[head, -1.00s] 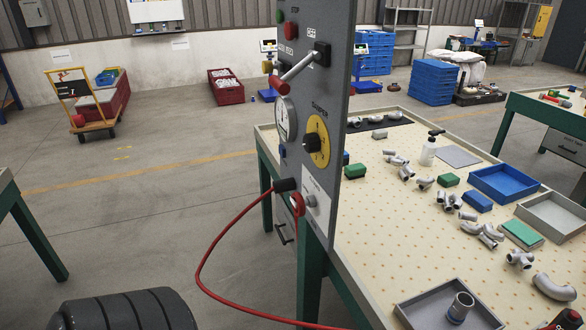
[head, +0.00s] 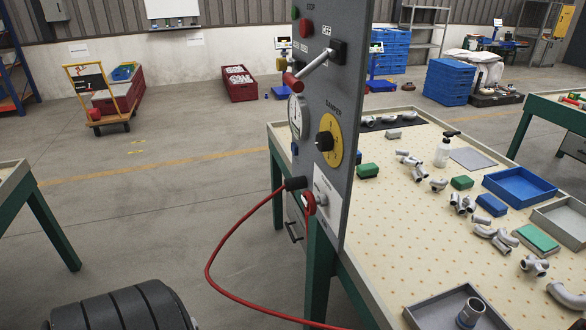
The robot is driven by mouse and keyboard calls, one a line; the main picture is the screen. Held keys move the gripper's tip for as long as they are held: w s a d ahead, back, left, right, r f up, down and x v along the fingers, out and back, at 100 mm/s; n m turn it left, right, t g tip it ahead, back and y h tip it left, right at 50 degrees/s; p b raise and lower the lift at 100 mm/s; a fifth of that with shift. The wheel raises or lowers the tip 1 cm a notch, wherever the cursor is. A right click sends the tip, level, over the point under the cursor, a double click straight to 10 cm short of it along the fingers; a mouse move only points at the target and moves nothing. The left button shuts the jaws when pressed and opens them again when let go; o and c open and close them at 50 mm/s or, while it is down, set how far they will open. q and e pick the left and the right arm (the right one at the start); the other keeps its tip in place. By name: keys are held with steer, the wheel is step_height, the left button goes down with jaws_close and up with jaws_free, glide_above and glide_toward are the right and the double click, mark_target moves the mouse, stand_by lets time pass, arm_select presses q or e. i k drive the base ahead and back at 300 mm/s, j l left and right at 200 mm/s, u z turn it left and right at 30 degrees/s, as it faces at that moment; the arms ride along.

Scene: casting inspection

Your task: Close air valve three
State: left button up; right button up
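A grey control panel (head: 345,190) stands upright at the near left end of the workbench, seen at an angle. It carries a lever with a silver arm and red grip (head: 308,70), a round gauge (head: 297,118), and a black knob on a yellow disc (head: 329,141) marked DAMPER. A black plug with a red hose (head: 233,238) is at its lower edge, next to a small red ring-like part (head: 309,203). I cannot read a label for air valve three.
The hose hangs in front of the bench. Open floor lies to the left, with a cart (head: 103,95) farther back.

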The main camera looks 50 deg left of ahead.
mark_target(309, 203)
steer(key=i+u, duration=0.1)
steer(key=u, duration=0.3)
steer(key=l+u, duration=0.1)
steer(key=u, duration=0.35)
steer(key=i+l+u, duration=0.1)
steer(key=u, duration=0.3)
steer(key=l+u, duration=0.1)
steer(key=u, duration=0.35)
